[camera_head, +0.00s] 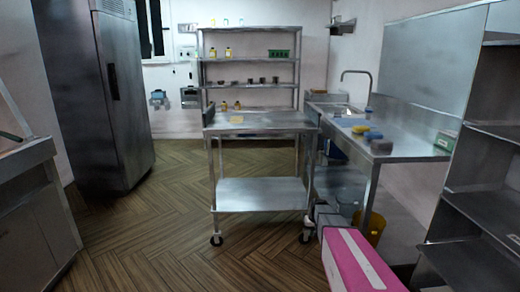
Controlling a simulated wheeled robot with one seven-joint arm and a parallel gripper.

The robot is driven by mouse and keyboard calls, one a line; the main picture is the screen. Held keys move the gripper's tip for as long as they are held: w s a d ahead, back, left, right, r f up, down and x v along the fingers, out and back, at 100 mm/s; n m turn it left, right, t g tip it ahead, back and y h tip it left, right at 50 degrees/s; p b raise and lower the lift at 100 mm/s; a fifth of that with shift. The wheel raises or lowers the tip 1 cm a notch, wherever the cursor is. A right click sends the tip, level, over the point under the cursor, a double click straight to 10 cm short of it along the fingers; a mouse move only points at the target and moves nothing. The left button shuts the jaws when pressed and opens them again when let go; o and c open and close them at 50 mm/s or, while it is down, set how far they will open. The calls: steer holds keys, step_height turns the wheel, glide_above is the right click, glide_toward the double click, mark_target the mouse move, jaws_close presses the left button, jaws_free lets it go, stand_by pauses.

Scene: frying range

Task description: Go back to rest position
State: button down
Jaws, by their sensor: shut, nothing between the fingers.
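The task names no other object. A wheeled steel cart (262,192) with two shelves stands in the middle of the room. A small yellow item (237,119) lies on its top.
A steel sink counter (410,140) with sponges and a tap runs along the right. A tall fridge (105,95) stands left. Wooden floor (150,240) is clear left of the cart.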

steer(key=s+a+r, duration=0.2)
steer(key=s+r, duration=0.1)
steer(key=s, duration=0.6)
steer(key=s+a+r+g, duration=0.1)
steer(key=s+a+r, duration=0.2)
steer(key=s, duration=0.5)
steer(key=s+a+r+h, duration=0.1)
steer(key=s+r, duration=0.3)
steer(key=s, duration=0.5)
steer(key=shift+s+a+r, duration=0.3)
steer(key=shift+a+r, duration=0.1)
steer(key=shift+a, duration=0.35)
